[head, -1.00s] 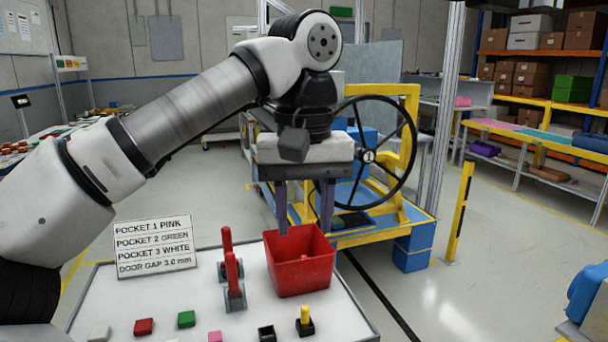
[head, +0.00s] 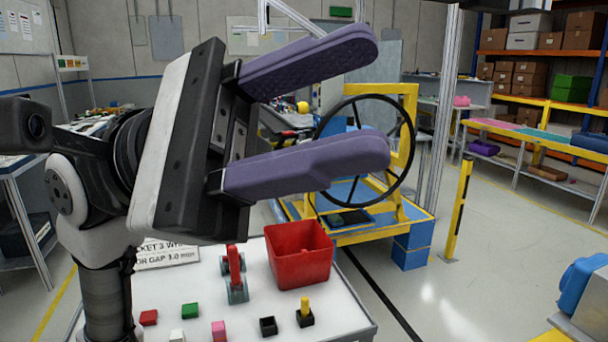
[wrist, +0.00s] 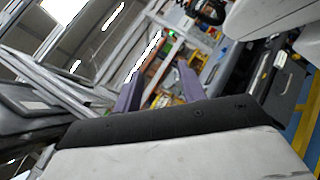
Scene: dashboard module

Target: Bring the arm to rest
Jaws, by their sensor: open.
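My gripper (head: 383,98) is raised high in front of the head camera, at the upper middle of the head view. Its two purple fingers are spread apart and point to the right. Nothing is between them. My arm comes up from the lower left and partly hides the sign. In the wrist view the purple fingers of my gripper (wrist: 158,88) stand apart against a tilted view of the room. The white worktable (head: 340,315) is below my gripper, which is clear of it.
A red bin (head: 300,262) and a red-handled clamp (head: 236,275) stand on the worktable. Green (head: 190,310), pink (head: 218,330) and other small blocks lie at its front. A black steering wheel (head: 412,150) on a yellow frame is behind.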

